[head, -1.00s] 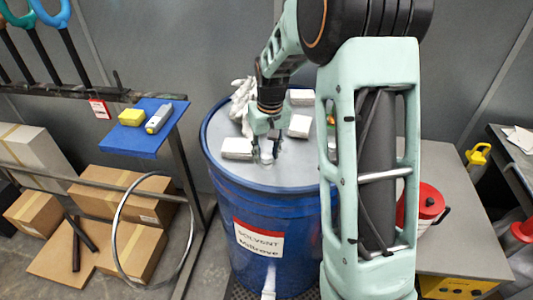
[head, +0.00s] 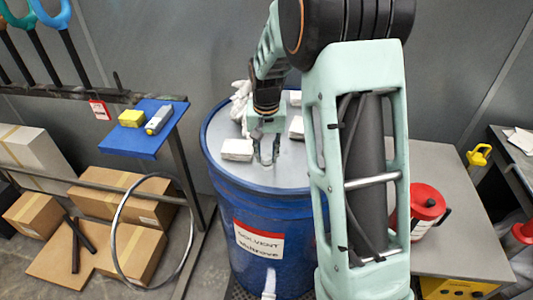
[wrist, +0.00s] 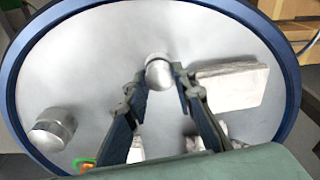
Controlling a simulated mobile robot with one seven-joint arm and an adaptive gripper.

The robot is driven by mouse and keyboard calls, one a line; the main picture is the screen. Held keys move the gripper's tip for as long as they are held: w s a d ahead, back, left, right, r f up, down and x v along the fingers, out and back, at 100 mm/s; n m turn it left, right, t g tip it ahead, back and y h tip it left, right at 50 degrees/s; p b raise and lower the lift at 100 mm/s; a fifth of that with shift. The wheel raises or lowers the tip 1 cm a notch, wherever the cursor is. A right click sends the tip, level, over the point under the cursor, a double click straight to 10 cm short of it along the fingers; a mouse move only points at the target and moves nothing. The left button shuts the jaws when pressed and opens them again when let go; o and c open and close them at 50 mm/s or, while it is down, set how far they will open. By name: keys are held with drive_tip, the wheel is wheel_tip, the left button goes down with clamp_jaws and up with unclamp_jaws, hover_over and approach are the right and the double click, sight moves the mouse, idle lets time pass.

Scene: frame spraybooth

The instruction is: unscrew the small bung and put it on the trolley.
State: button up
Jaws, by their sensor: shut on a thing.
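The small bung (wrist: 158,72) is a silvery, round-topped cap on the grey lid (wrist: 215,40) of the blue solvent drum (head: 225,195). My gripper (head: 266,160) points down at the lid, its two fingers on either side of the bung. In the wrist view my gripper (wrist: 158,78) is shut on the bung near its fingertips. I cannot tell whether the bung is still seated in the lid. A larger silvery bung (wrist: 52,128) stands apart at the left of the wrist view. I cannot tell for sure which surface is the trolley.
White blocks (head: 237,149) and a crumpled white glove (head: 238,108) lie on the lid. A blue shelf (head: 135,143) at left holds a yellow block (head: 131,118) and a grey-yellow tool (head: 159,119).

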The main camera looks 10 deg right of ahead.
sight(267, 155)
drive_tip(key=shift+n, duration=0.7)
drive_tip(key=shift+r, duration=0.2)
drive_tip(key=shift+r+p, duration=1.35)
drive_tip(key=shift+r, duration=0.6)
